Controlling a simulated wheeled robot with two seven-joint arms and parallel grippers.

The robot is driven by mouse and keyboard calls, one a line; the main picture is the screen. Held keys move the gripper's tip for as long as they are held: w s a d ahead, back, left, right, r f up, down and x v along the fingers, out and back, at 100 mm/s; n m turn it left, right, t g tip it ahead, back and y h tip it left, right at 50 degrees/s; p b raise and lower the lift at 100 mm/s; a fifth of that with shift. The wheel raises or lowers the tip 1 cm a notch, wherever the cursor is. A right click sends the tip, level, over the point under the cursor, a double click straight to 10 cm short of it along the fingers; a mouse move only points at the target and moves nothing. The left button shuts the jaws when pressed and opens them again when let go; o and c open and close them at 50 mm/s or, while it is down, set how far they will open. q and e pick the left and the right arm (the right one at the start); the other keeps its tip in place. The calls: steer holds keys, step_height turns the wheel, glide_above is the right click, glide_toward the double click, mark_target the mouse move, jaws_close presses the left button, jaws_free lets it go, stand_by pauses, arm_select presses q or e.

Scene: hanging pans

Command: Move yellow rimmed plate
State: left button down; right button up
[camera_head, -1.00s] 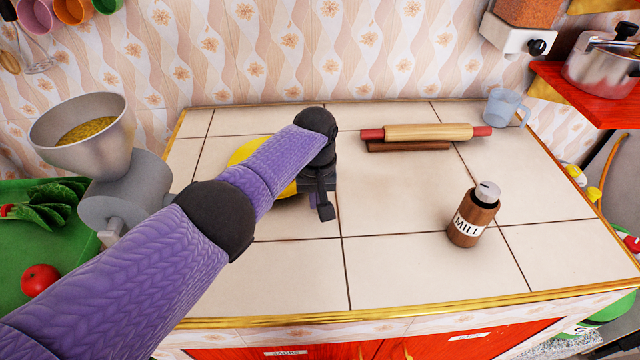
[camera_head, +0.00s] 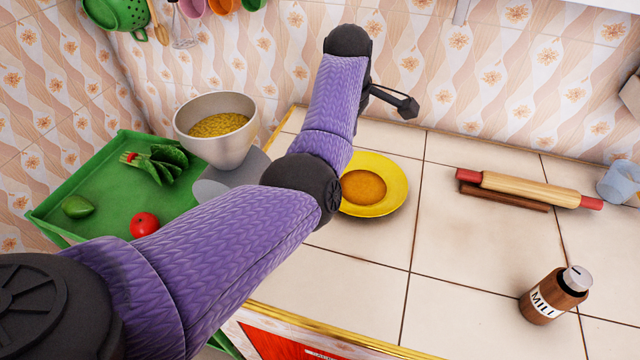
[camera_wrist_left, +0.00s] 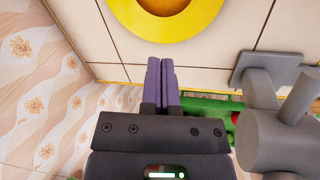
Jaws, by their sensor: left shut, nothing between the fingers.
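The yellow-rimmed plate (camera_head: 392,178) lies on the tiled counter, with an orange-brown centre. My left forearm hides part of its left side in the head view. In the left wrist view the plate (camera_wrist_left: 205,22) is cut off by the top edge. My left gripper (camera_head: 408,106) is raised above and behind the plate, near the wall, and does not touch it. In the left wrist view its fingers (camera_wrist_left: 162,78) are together and empty, with the plate beyond their tips. My right gripper is not in view.
A grinder with a grain-filled bowl (camera_head: 208,150) stands left of the plate, beside a green tray (camera_head: 95,225). A rolling pin (camera_head: 530,188), a blue cup (camera_head: 622,182) and a brown mill (camera_head: 553,295) are to the right. The counter's middle is clear.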

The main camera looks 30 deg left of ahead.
arm_select(q)
steer(key=s+a+f+n+g, duration=0.3)
steer(key=s+a+f+n, duration=0.4)
steer(key=n, duration=0.3)
steer(key=f+b, duration=0.1)
steer(key=f, duration=0.2)
steer(key=f+b, duration=0.1)
steer(key=f, duration=0.2)
steer(key=a+f+b, duration=0.1)
steer(key=f+b, duration=0.1)
steer(key=f, duration=0.1)
steer(key=shift+s, duration=0.1)
steer(key=shift+w+d+r+b, duration=0.2)
steer(key=shift+w+d+b, duration=0.45)
steer(key=shift+w+d, duration=0.45)
steer(key=shift+w+d+r, duration=0.15)
steer(key=shift+w+d, duration=0.15)
steer(key=shift+w, duration=0.1)
steer(key=shift+r, duration=0.1)
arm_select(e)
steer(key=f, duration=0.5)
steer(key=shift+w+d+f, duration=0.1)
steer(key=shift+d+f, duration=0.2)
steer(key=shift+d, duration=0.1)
